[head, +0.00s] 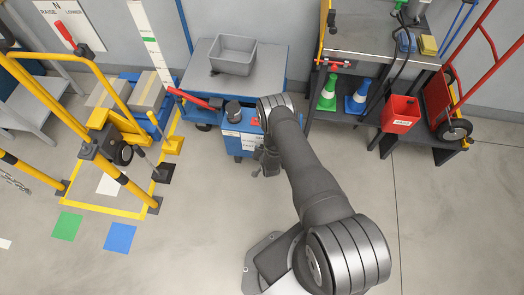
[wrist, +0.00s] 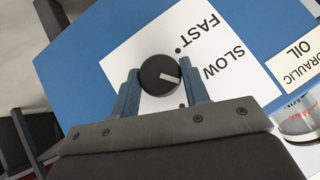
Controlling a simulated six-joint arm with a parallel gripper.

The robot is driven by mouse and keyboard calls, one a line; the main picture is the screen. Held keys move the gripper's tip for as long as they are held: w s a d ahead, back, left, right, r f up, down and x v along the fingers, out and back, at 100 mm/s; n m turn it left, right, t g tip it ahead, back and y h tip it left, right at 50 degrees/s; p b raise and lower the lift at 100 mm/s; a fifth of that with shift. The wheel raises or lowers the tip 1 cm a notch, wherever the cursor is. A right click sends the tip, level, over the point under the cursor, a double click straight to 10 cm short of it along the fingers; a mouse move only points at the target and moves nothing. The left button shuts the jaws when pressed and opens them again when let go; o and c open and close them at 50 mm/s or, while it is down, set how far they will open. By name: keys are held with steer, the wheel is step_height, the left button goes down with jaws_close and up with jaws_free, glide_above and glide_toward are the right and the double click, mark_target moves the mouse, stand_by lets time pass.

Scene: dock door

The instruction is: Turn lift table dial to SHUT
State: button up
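The dial is a round black knob (wrist: 160,75) with a white pointer mark, set on a white label plate (wrist: 232,62) printed FAST and SLOW. The pointer aims right in the wrist view, toward the SLOW side. No SHUT lettering is readable; the lower plate is hidden by my gripper. My gripper (wrist: 160,80) has one blue-grey finger on each side of the knob, and both appear to touch it. In the head view my arm reaches to the blue lift table's pump box (head: 233,134), and my gripper is largely hidden there.
A hydraulic oil label (wrist: 298,60) and a round gauge (wrist: 298,122) lie right of the dial. The lift table top (head: 268,70) carries a grey bin (head: 233,54). A red lever (head: 195,98) lies left of the box.

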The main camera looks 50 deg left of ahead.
steer(key=o, duration=0.4)
steer(key=v, duration=1.7)
steer(key=shift+d+r, duration=0.15)
steer(key=shift+c, duration=0.2)
